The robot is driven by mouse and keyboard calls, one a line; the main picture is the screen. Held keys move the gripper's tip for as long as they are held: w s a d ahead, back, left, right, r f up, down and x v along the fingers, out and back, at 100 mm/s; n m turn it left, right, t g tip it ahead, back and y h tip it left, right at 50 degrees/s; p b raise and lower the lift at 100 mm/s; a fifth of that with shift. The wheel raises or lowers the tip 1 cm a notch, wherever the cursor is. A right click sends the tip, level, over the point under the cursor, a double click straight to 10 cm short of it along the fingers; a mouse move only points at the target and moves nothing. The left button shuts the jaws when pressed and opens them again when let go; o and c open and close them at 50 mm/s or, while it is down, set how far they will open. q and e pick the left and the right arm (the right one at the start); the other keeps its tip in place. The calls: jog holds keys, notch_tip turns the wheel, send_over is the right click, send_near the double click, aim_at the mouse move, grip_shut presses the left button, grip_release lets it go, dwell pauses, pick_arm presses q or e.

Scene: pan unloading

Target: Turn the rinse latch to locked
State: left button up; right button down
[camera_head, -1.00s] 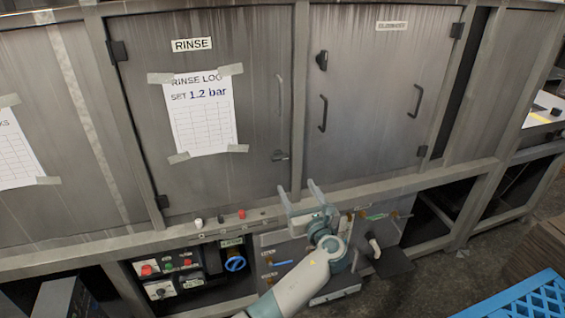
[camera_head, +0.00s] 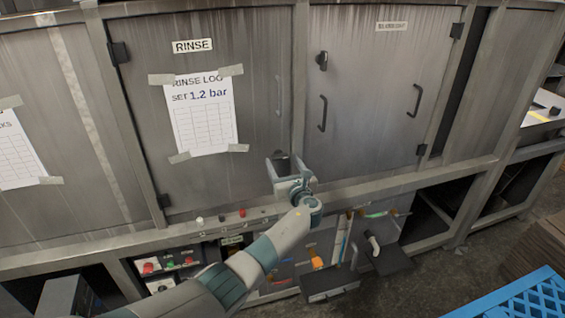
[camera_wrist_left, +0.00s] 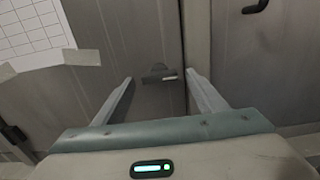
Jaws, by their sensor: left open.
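The rinse door (camera_head: 210,110) is grey steel, closed, with a RINSE label (camera_head: 193,46) at its top. The rinse latch (camera_wrist_left: 159,73) is a small dark handle low on the door's right side, lying about horizontal in the left wrist view. In the head view my gripper mostly hides it. My left gripper (camera_head: 285,160) is open in front of the latch. In the left wrist view its two fingers (camera_wrist_left: 158,88) stand on either side of the latch, with gaps; I cannot tell the depth between. My right gripper is not in view.
A taped paper log (camera_head: 202,112) hangs on the rinse door. The neighbouring door (camera_head: 375,100) has a dark latch (camera_head: 321,61) and black handles. A ledge with small buttons (camera_head: 242,212) runs below the doors. A blue crate (camera_head: 530,300) stands at the lower right.

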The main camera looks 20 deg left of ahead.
pick_arm(q)
jog(key=shift+w+a, duration=0.25)
jog(key=shift+w, duration=0.1)
jog(key=shift+c, duration=0.6)
jog(key=c, duration=0.9)
jog(key=shift+c, duration=0.2)
